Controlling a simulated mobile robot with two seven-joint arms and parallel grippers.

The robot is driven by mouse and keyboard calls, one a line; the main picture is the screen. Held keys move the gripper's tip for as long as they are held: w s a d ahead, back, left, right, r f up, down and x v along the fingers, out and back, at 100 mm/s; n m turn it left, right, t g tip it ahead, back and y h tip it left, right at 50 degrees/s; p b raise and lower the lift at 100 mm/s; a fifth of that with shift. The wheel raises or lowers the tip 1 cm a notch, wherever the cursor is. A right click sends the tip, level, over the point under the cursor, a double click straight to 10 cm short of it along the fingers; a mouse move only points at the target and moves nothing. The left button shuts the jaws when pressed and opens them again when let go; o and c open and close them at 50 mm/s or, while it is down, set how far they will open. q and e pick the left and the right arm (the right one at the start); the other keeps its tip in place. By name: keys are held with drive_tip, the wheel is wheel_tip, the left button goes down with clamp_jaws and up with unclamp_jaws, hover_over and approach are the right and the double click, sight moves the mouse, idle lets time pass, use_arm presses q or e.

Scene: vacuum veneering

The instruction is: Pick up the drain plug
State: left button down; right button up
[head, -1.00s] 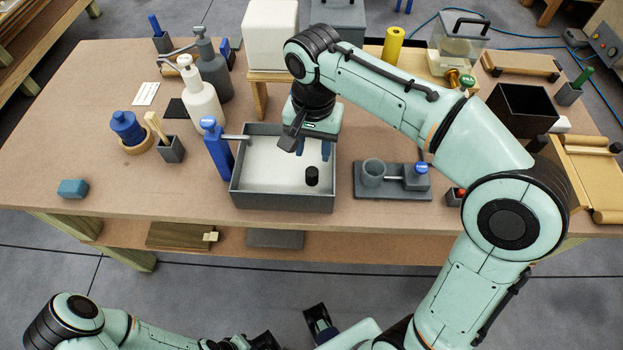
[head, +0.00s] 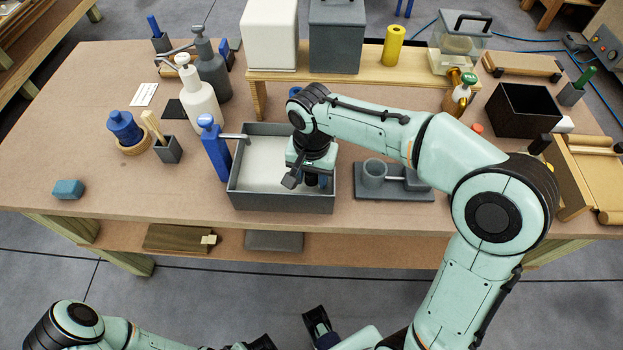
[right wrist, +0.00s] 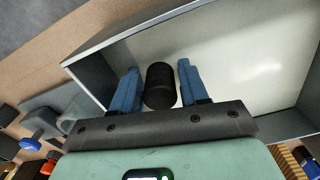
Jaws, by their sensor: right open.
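The drain plug is a black cylinder (right wrist: 160,90) inside the grey basin (head: 262,200), over its pale floor. In the right wrist view it stands between the two blue fingers of my right gripper (right wrist: 159,70), with a narrow gap on each side. The right gripper (head: 315,182) is open and reaches down into the basin's right part. In the head view the gripper mostly hides the plug.
A blue tap-like post (head: 215,150) with a grey spout stands at the basin's left wall. A grey stand with a cup (head: 374,173) is close on the right. Bottles (head: 202,105) stand at the back left. A wooden shelf (head: 400,82) runs behind the basin.

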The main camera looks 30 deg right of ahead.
drive_tip(key=shift+c, duration=0.2)
drive_tip(key=c, duration=0.8)
drive_tip(key=shift+o, duration=0.2)
